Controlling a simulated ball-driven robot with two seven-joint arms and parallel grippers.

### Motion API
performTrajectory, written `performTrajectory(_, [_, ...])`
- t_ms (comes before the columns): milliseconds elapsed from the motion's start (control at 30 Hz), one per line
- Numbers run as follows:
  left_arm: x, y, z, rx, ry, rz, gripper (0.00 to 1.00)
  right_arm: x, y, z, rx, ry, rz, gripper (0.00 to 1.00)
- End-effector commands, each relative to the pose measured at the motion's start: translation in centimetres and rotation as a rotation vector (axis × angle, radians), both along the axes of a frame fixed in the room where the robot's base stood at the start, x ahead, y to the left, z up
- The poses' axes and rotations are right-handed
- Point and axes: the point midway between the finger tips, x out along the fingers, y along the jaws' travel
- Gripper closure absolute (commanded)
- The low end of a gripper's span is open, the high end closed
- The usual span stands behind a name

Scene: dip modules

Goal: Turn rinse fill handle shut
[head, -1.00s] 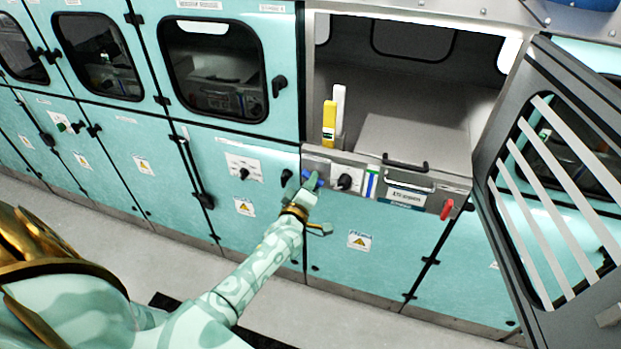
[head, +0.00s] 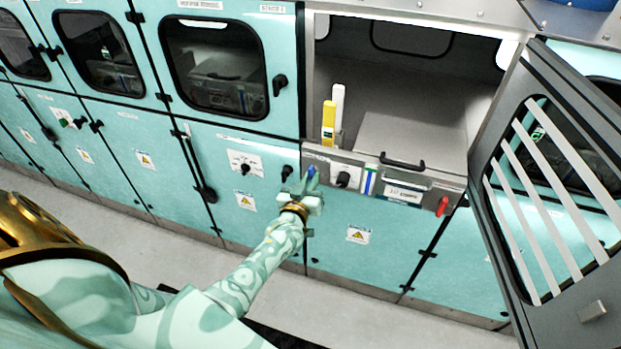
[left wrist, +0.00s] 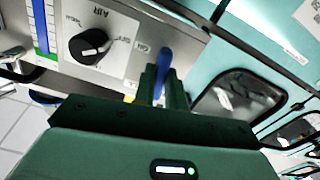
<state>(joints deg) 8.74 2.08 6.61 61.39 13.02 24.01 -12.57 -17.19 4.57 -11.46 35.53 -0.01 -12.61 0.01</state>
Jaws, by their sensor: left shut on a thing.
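The blue rinse fill handle (head: 311,171) is at the left end of the grey panel below the open bay. In the left wrist view the blue handle (left wrist: 164,62) stands out from between the green fingers, next to the panel. My left gripper (head: 309,182) is at the panel and shut on the handle; its fingers (left wrist: 155,82) hide the handle's lower part and its pivot. My right gripper is in neither view.
A black AIR knob (left wrist: 90,46) sits beside the handle on the panel. Farther right are a blue-green gauge strip (head: 370,182) and a red handle (head: 443,206). The slatted door (head: 545,190) stands open at right. A yellow block (head: 329,122) stands in the bay.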

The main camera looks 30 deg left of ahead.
Motion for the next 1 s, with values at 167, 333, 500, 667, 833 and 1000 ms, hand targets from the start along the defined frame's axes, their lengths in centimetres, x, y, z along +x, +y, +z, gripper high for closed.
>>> performTrajectory(167, [-0.06,-0.06,-0.12,0.096,0.026,0.0,1.0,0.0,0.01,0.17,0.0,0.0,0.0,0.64])
performTrajectory(333, [-0.05,-0.07,-0.14,0.155,0.041,-0.001,1.0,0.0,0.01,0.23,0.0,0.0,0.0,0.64])
performTrajectory(500, [-0.06,-0.06,-0.17,0.184,0.048,-0.001,1.0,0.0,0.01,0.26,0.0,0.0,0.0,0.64])
performTrajectory(667, [-0.06,-0.05,-0.17,0.193,0.05,-0.001,1.0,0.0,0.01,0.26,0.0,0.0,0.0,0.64])
performTrajectory(833, [-0.06,-0.04,-0.18,0.194,0.051,-0.001,1.0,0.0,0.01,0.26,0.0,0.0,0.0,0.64])
performTrajectory(1000, [-0.07,-0.04,-0.18,0.194,0.051,-0.001,0.71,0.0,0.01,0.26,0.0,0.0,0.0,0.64])
